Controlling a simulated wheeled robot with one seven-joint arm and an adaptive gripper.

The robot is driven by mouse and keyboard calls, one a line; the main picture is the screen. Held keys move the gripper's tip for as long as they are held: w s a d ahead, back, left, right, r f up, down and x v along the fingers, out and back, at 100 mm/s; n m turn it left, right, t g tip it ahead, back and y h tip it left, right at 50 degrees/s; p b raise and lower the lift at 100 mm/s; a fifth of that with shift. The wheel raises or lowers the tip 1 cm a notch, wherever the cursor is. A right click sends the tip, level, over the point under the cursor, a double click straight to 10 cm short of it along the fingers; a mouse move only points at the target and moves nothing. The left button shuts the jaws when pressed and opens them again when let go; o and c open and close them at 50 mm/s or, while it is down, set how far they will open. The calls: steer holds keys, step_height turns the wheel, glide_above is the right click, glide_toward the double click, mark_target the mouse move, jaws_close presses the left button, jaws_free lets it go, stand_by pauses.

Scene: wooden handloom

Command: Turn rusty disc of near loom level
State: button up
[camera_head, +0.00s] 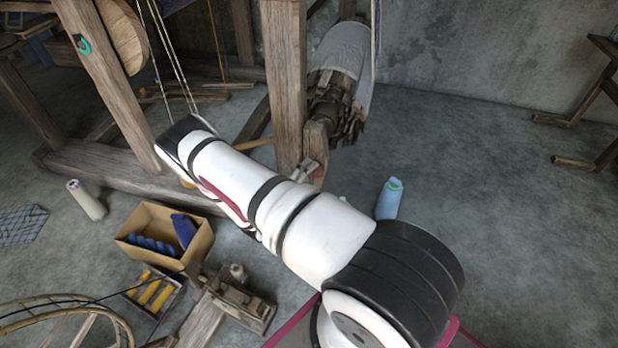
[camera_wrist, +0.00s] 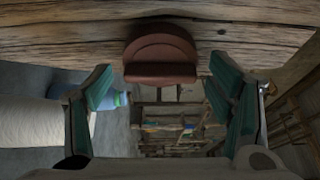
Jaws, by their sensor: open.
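In the wrist view, the rusty disc (camera_wrist: 160,42) is a reddish-brown round piece against a weathered wooden beam (camera_wrist: 66,37) of the loom. A flat rusty ledge shows along its lower edge. My gripper (camera_wrist: 165,95) is open, with a teal-padded finger on each side and the disc ahead, between and beyond them. The fingers look apart from the disc and nothing is held. In the head view, my white arm reaches to the upper left against the loom's wooden post (camera_head: 286,85).
Floor at right is mostly clear, before a wooden frame (camera_head: 585,110).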

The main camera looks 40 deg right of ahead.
steer(key=c, duration=1)
steer(key=shift+c, duration=0.2)
steer(key=shift+r+m+p, duration=0.1)
steer(key=shift+m+p, duration=0.2)
steer(key=shift+p, duration=0.1)
steer(key=m+t+y+p, duration=0.1)
steer(key=m+p, duration=0.2)
steer(key=p, duration=0.2)
steer(key=m+t+y+p, duration=0.1)
steer(key=m+y+p, duration=0.1)
steer(key=m+p, duration=0.2)
steer(key=m+y+p, duration=0.2)
steer(key=m+p, duration=0.1)
steer(key=p, duration=0.5)
steer(key=shift+s+d+r+t, duration=0.15)
steer(key=shift+s+r+t, duration=0.1)
steer(key=shift+r+t, duration=0.15)
steer(key=m+t+y+p, duration=0.1)
steer(key=m+p, duration=0.1)
steer(key=p, duration=0.2)
steer(key=shift+f+m+p, duration=0.15)
steer(key=shift+m+p, duration=0.15)
steer(key=shift+p, duration=0.1)
steer(key=shift+w, duration=0.1)
